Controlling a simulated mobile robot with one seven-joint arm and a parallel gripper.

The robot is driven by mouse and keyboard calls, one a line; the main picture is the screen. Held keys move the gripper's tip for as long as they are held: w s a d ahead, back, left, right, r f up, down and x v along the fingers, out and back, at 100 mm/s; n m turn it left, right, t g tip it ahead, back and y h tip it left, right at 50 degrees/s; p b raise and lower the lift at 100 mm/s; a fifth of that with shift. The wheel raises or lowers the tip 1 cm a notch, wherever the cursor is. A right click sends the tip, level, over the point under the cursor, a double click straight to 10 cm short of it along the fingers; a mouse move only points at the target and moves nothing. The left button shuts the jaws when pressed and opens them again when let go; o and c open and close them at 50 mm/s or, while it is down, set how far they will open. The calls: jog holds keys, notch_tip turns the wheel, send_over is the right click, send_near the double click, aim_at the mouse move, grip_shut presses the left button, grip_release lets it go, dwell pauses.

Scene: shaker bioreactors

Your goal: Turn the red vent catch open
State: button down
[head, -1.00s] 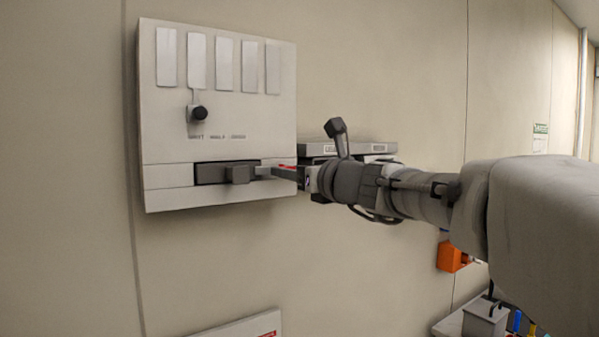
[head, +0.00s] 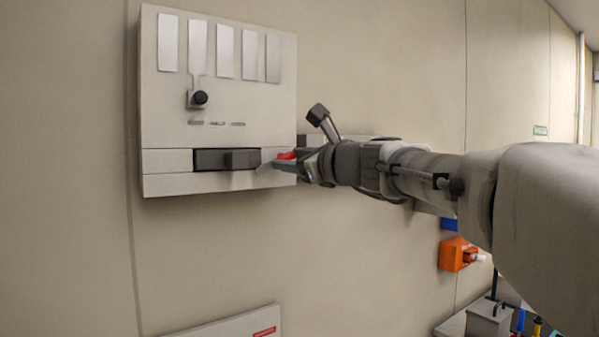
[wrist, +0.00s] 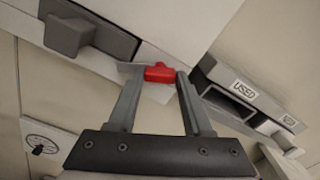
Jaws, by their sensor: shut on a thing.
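The red vent catch (head: 286,156) is at the lower right of the white wall panel (head: 218,170), beside a dark recess with a grey block handle (head: 240,160). My gripper (head: 279,161) reaches in from the right and is shut on the catch. In the wrist view the red catch (wrist: 159,72) sits between the two fingertips of my gripper (wrist: 157,77). The gripper is rolled relative to the panel, whose lower edge runs diagonally in that view. The fingers hide part of the catch, so its exact angle is hard to tell.
A black knob (head: 200,98) sits in a slot under several pale strips. A grey holder marked USED (wrist: 244,88) is close to the right of my fingers. An orange box (head: 456,254) hangs farther right.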

jog(key=n+b, duration=0.8)
jog(key=n, duration=0.4)
jog(key=shift+n+b, duration=0.35)
jog(key=shift+n, duration=0.05)
dwell(0.3)
jog(key=shift+c, duration=1.6)
grip_release()
jog(key=shift+s+d, duration=0.1)
jog(key=b+v, duration=0.3)
jog(key=v, duration=1.4)
jog(key=shift+b, duration=0.35)
